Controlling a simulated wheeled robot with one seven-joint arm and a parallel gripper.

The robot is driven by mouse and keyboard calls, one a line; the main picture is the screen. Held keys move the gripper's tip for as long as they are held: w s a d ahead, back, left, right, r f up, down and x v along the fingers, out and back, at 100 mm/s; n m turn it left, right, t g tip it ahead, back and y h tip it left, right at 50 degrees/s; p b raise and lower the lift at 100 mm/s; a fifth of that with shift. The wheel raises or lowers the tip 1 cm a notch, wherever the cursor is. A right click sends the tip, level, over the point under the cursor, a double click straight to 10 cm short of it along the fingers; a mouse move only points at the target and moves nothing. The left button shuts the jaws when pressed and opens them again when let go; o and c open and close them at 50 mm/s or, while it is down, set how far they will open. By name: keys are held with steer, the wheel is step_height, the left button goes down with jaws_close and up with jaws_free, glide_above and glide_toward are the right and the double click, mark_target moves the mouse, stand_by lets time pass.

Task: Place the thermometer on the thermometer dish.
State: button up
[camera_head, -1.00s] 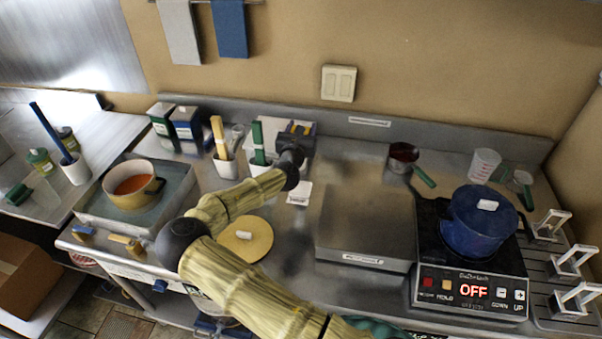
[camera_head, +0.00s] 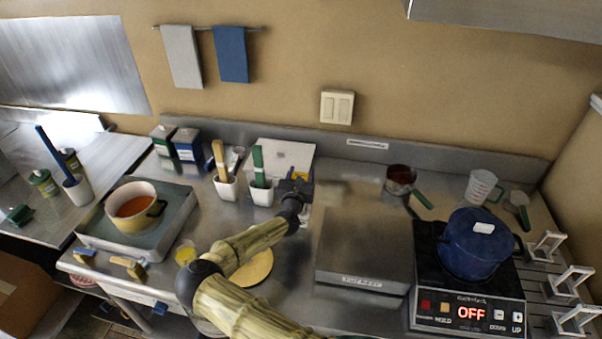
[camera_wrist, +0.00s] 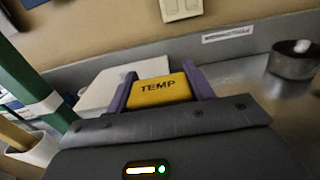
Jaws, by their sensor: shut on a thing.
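The thermometer is a yellow block marked TEMP (camera_wrist: 158,90), held between the purple fingers of my gripper (camera_wrist: 160,88) in the wrist view. In the head view my gripper (camera_head: 299,177) is above the back middle of the counter, with a bit of the yellow thermometer (camera_head: 302,173) showing. A flat white piece (camera_head: 285,152) lies behind my gripper by the back wall; it also shows in the wrist view (camera_wrist: 108,88). I cannot tell whether it is the thermometer dish. The gripper hides part of the counter and a small white label.
White cups with a green-handled tool (camera_head: 262,193) and a wooden-handled tool (camera_head: 227,187) stand left of my gripper. A grey flat-topped unit (camera_head: 365,235) is to the right, then a hot plate with a blue pot (camera_head: 472,248). A round tan board (camera_head: 252,270) lies under my arm.

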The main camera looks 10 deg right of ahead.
steer(key=shift+f, duration=0.1)
steer(key=o, duration=1.5)
steer(key=shift+c, duration=0.2)
steer(key=b+v, duration=0.4)
steer(key=v, duration=0.8)
